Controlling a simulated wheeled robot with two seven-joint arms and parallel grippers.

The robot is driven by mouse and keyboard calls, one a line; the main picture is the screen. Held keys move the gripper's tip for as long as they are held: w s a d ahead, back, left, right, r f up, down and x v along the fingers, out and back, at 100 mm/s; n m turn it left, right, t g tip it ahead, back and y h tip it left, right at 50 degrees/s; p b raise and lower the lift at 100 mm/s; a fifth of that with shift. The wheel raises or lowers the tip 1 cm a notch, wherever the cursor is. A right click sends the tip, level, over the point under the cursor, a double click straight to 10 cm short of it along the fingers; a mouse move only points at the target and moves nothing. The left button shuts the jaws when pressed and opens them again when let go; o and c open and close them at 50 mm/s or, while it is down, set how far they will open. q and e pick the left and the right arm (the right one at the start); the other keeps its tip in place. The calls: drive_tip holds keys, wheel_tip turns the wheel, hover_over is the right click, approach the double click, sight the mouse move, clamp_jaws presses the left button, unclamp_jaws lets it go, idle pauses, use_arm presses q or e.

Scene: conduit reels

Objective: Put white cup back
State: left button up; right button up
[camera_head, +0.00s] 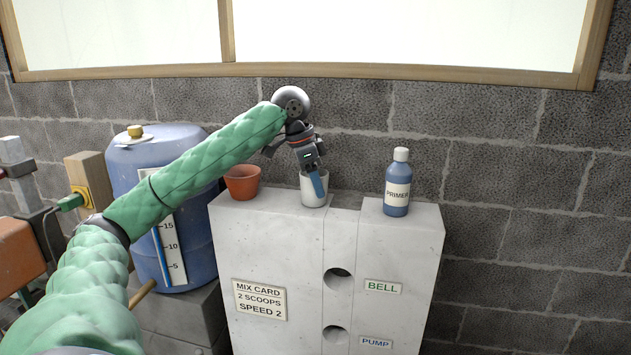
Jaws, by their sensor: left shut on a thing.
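The white cup (309,198) stands upright at the back of the top of the pale grey block (272,228). My left gripper (318,184) reaches down to the cup from above, with a blue finger at the cup's rim. It is shut on the cup's wall. The far finger is hidden by the cup and the gripper body. I cannot tell whether the cup's base touches the block. My right gripper is out of view.
A terracotta pot (242,182) stands close left of the cup. A blue primer bottle (397,184) stands to the right, past a groove in the block. A blue drum (190,230) is left of the block. A brick wall (500,180) rises behind.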

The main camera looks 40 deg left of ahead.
use_arm(q)
drive_tip(key=shift+f, duration=0.1)
drive_tip(key=o, duration=1.2)
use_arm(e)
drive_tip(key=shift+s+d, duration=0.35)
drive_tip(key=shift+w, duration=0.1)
use_arm(q)
drive_tip(key=shift+s+a+r, duration=0.1)
drive_tip(key=shift+r, duration=0.45)
drive_tip(key=shift+b+v, duration=0.85)
drive_tip(key=shift+v, duration=4.7)
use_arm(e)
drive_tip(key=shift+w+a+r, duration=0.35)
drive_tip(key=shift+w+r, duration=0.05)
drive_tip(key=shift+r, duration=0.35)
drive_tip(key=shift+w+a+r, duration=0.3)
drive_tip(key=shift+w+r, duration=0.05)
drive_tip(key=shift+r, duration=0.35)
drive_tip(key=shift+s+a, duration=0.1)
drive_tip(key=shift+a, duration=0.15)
